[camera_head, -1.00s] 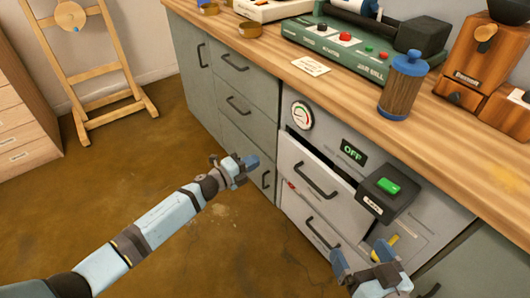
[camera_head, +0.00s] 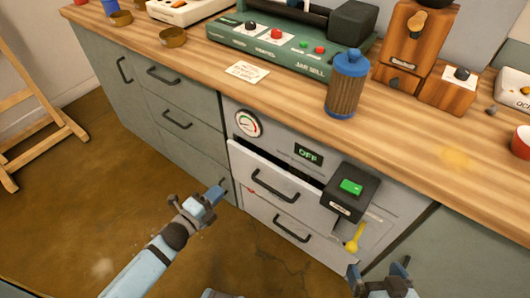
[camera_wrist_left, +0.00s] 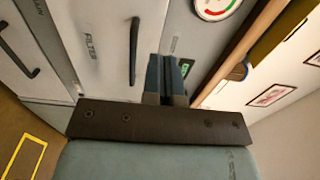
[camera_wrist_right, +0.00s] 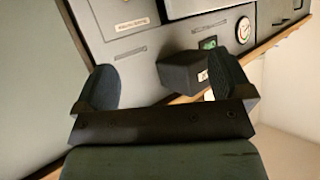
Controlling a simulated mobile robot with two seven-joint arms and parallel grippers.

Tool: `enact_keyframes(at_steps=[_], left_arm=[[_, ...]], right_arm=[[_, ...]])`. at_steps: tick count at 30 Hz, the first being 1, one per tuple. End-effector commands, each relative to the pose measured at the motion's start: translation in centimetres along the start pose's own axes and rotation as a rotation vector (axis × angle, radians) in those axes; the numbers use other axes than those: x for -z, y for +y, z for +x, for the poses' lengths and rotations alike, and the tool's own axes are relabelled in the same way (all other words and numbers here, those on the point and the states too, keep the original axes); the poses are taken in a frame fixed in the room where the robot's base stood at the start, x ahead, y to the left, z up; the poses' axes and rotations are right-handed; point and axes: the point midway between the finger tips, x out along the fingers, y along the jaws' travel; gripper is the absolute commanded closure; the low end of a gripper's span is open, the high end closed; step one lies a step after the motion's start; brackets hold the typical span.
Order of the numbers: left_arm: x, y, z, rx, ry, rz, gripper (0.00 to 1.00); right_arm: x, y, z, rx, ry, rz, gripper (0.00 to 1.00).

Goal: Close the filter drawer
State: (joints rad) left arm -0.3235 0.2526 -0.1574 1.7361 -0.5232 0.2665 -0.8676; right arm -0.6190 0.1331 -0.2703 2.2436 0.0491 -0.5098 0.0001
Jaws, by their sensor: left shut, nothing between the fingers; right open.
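The filter drawer (camera_head: 262,176) is the upper pale drawer in the grey machine front. It stands slightly open, with a dark gap along its top edge. Its black bar handle (camera_head: 274,187) is free. In the left wrist view the "FILTER" label shows on the drawer front (camera_wrist_left: 88,42), with the handle (camera_wrist_left: 134,50) beside it. My left gripper (camera_head: 212,197) is shut and empty, left of the drawer and apart from the handle. My right gripper (camera_head: 381,274) is open and empty, low and to the right of the drawer; its spread fingers show in the right wrist view (camera_wrist_right: 165,85).
A black box with a green button (camera_head: 351,187) juts out right of the drawer, with a yellow tag (camera_head: 355,238) below. A second drawer (camera_head: 290,228) lies underneath. The wooden countertop (camera_head: 300,105) overhangs, carrying a blue-capped jar (camera_head: 344,88). Open floor lies left.

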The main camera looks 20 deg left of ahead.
Motion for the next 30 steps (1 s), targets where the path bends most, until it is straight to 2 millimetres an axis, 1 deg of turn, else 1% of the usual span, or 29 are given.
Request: enact_keyframes(at_steps=[1, 4, 8, 11, 21, 23, 25, 27, 30], left_arm=[[-0.1, -0.1, -0.7, -0.004, -0.011, 0.001, 1.00], [-0.3, -0.1, -1.0, -0.006, -0.021, 0.007, 1.00], [-0.5, 0.0, 0.2, -0.006, -0.022, 0.009, 1.00], [-0.5, 0.0, 1.9, -0.004, -0.021, 0.009, 1.00], [-0.6, 0.1, 9.2, -0.005, -0.020, 0.009, 1.00], [-0.6, 0.1, 10.2, -0.005, -0.020, 0.008, 1.00], [-0.6, 0.1, 11.1, -0.005, -0.020, 0.008, 1.00], [-0.6, 0.1, 11.9, -0.006, -0.020, 0.008, 1.00], [-0.7, 0.1, 12.6, -0.007, -0.021, 0.007, 1.00]], right_arm=[[-0.2, 0.1, 0.0, -0.002, -0.009, 0.000, 0.03], [-0.5, 0.2, 0.1, -0.006, -0.017, -0.004, 0.03], [-0.7, 0.5, 0.2, -0.008, -0.016, -0.009, 0.03], [-0.6, 0.6, 0.3, -0.006, -0.010, -0.012, 0.03], [0.0, 0.1, 0.3, 0.011, 0.025, -0.006, 0.03], [0.0, -0.1, 0.4, 0.016, 0.035, -0.003, 0.03], [0.5, -0.3, 0.4, 0.022, 0.059, -0.001, 0.03], [1.2, -0.4, 0.4, 0.026, 0.083, -0.002, 0.03], [2.3, -0.5, 0.4, 0.032, 0.115, -0.006, 0.03]])
